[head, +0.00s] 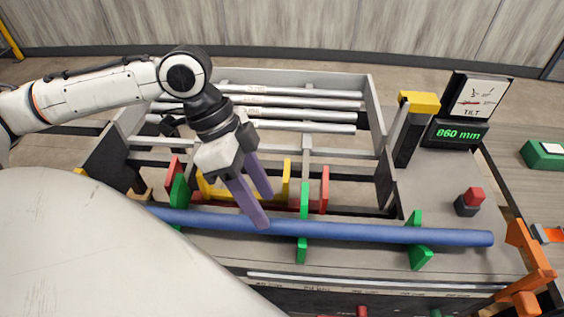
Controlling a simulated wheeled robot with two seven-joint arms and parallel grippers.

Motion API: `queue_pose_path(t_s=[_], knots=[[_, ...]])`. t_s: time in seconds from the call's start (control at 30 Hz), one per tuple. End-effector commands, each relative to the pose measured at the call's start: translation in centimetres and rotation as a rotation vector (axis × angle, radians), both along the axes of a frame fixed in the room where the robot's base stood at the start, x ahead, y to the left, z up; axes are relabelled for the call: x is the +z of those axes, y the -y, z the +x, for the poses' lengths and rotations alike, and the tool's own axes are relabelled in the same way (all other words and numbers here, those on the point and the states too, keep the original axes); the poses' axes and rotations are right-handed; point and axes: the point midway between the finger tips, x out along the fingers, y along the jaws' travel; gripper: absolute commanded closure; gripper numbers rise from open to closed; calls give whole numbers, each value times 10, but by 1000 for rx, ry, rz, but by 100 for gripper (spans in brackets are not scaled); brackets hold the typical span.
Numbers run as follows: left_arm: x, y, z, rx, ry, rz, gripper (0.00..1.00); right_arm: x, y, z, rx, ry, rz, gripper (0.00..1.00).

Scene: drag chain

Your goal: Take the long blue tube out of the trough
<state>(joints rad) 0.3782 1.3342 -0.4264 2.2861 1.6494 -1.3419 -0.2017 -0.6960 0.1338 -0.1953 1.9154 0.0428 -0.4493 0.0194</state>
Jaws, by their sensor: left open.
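The long blue tube (370,233) lies across the front of the rack, running from left of centre to the right side. It passes over green supports (416,258) and (302,252). My left gripper (264,211) hangs above the tube left of centre, open, with its two purple fingers pointing down. The front fingertip overlaps the tube in this view; I cannot tell whether it touches. Nothing is seen between the fingers. The tube's left end is partly hidden behind my white body part. My right gripper is not in view.
Several silver tubes (300,103) lie at the back of the grey frame (376,105). Yellow (286,180) and red (325,190) uprights stand behind the blue tube. A tilt gauge with a green "860 mm" display (459,134), a red button (473,196) and an orange bracket (530,265) are at right.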

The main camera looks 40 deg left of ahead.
Motion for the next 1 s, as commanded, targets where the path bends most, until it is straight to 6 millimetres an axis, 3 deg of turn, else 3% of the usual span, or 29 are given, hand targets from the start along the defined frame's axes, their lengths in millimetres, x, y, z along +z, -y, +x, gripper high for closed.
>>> queue_pose_path(t_s=[0.37,0.67,0.93,1.0], knots=[[-43,22,2,1,-1,-1,54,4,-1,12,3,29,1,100],[-47,23,3,2,1,1,54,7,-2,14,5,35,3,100],[-47,23,3,2,2,2,99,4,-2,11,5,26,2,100],[-47,23,3,2,2,2,100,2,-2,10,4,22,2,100]])
